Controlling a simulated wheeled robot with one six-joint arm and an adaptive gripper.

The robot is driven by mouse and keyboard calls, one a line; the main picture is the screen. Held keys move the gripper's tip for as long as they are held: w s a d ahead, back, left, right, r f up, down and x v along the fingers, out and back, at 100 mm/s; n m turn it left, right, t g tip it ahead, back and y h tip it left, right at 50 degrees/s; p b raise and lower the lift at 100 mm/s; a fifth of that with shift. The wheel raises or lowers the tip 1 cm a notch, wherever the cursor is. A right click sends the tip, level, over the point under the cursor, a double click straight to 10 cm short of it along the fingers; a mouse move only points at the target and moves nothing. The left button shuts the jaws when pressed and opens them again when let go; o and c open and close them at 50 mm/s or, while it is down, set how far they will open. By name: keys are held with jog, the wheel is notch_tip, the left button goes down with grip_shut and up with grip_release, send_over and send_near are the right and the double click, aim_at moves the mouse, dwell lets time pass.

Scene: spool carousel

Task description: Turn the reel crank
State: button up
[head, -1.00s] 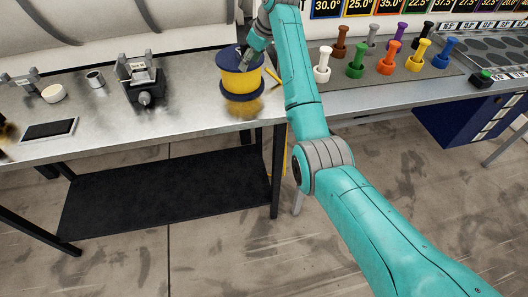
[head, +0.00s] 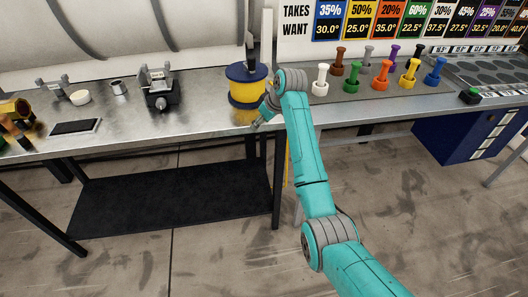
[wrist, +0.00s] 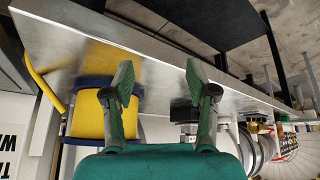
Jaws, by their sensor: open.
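The reel (head: 245,92) is a yellow drum with dark blue flanges on the metal bench, near its right end. A dark upright piece (head: 251,67) on its top may be the crank handle; I cannot tell for sure. My gripper (head: 257,124) is low at the reel's front right, by the bench's front edge, apart from the reel's top. In the wrist view my gripper (wrist: 158,80) is open, with nothing between its fingers. The reel (wrist: 90,95) shows there upside down beside the left finger, which overlaps its edge. The reel's right side is partly hidden by my arm in the head view.
A black clamp-like fixture (head: 159,88), a small cup (head: 118,87) and a dark flat panel (head: 76,127) stand left on the bench. Several coloured spools (head: 381,75) stand on the right bench. A yellow strip (wrist: 42,82) runs near the reel. Bench between fixture and reel is clear.

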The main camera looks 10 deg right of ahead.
jog(key=s+f+m, duration=0.1)
jog(key=s+f, duration=0.2)
jog(key=f, duration=0.5)
jog(key=shift+s+f+t, duration=0.15)
jog(key=shift+f+t, duration=0.1)
jog(key=shift+t, duration=0.15)
